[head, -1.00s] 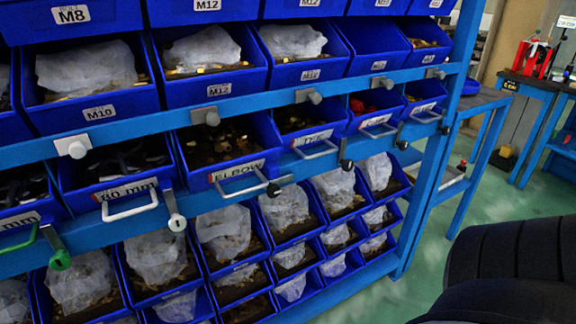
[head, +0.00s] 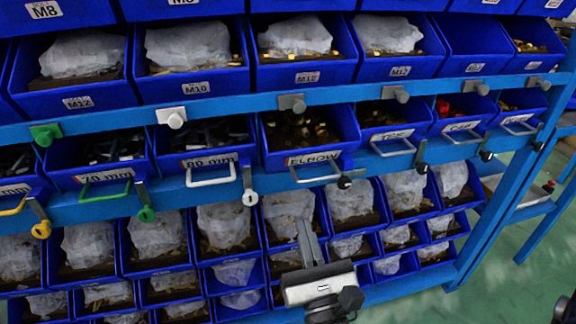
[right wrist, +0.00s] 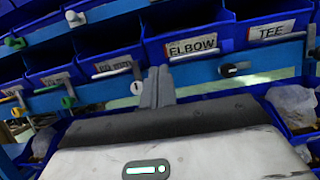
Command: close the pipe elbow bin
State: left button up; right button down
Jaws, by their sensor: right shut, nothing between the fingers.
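The pipe elbow bin (head: 310,157) is a blue bin labelled ELBOW in the middle row of the rack, with brownish parts inside. It also shows in the right wrist view (right wrist: 193,45). Its open top faces me. A pale handle (head: 315,178) sits below its label, with a black knob (head: 345,182) at the handle's right end. My right gripper (head: 305,228) is shut and empty, pointing up, below the bin and in front of the lower row. In the right wrist view its fingers (right wrist: 158,78) overlap the area just below the bin's left part. My left gripper is out of view.
The 60 mm bin (head: 209,162) is on the left and the TEE bin (head: 385,133) on the right. Blue rails (head: 250,103) with knobs run across the rack. Lower bins with bagged parts are close behind my gripper. Green floor (head: 510,245) is clear at right.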

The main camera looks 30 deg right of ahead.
jog(key=p, duration=0.4)
send_near(285, 159)
jog(key=w+r, duration=0.2)
jog(key=w, duration=0.1)
jog(key=w+r, duration=0.1)
jog(key=r, duration=0.1)
jog(key=shift+w+d, duration=0.3)
jog(key=shift+d, duration=0.1)
jog(key=shift+w+d+r, duration=0.1)
jog(key=shift+w+d, duration=0.05)
jog(key=shift+w, duration=0.3)
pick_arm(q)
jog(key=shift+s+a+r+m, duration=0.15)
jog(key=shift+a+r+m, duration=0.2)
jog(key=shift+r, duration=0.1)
pick_arm(e)
jog(key=shift+w+d+b, duration=0.1)
jog(key=shift+w+b, duration=0.3)
jog(key=shift+b, duration=0.2)
jog(key=w+b, duration=0.1)
jog(key=w, duration=0.1)
jog(key=w+d+b, duration=0.1)
jog(key=w, duration=0.1)
jog(key=shift+b, duration=0.3)
jog(key=shift+r, duration=0.1)
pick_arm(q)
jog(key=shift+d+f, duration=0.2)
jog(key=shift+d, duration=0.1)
pick_arm(e)
jog(key=shift+r, duration=0.15)
